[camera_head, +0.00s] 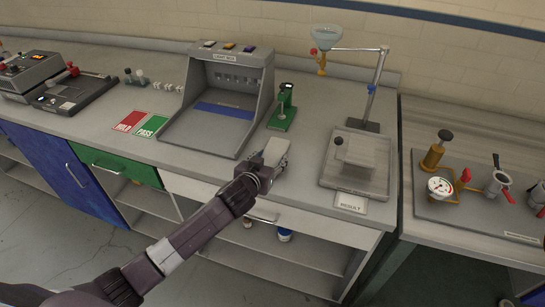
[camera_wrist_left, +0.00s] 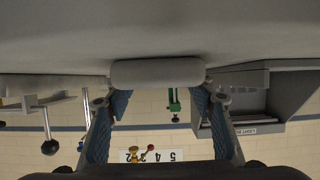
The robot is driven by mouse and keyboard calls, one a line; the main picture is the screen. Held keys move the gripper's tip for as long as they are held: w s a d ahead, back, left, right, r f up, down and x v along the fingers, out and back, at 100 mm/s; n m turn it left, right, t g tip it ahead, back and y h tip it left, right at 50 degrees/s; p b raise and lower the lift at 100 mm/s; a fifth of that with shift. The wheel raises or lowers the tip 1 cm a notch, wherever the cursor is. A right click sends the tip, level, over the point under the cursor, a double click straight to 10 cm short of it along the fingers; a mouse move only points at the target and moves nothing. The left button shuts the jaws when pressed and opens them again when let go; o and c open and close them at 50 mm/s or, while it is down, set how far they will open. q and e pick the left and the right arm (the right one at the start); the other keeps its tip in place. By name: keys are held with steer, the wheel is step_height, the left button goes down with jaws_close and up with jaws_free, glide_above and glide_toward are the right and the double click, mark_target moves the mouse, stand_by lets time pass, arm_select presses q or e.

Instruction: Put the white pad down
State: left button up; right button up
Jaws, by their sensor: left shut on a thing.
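The white pad (camera_head: 276,150) is held at the end of my left arm, over the front part of the bench (camera_head: 305,165). My left gripper (camera_head: 266,166) is shut on it. In the left wrist view, which is upside down, the pad's pale end (camera_wrist_left: 158,73) sits between the two blue-lined fingers, close to the grey bench top (camera_wrist_left: 160,30). I cannot tell whether the pad touches the bench. My right gripper is not in view.
The grey light box (camera_head: 222,105) stands left of the pad, with red HOLD (camera_head: 130,121) and green PASS (camera_head: 152,126) cards further left. A green device (camera_head: 285,108) stands behind the pad. A grey plate with a block (camera_head: 357,152) and RESULT card (camera_head: 351,203) lie right.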

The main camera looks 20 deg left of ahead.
mark_target(271, 158)
arm_select(q)
steer(key=shift+r, duration=0.15)
step_height(271, 158, up, 20)
steer(key=f+b, duration=0.1)
steer(key=s+d+f+m+g+h, duration=0.1)
steer(key=s+f+m+h, duration=0.35)
steer(key=s+f, duration=0.4)
steer(key=s+r+m+g+h, duration=0.3)
steer(key=s+m+g+h, duration=0.2)
steer(key=s, duration=1.3)
steer(key=shift+m+h, duration=0.55)
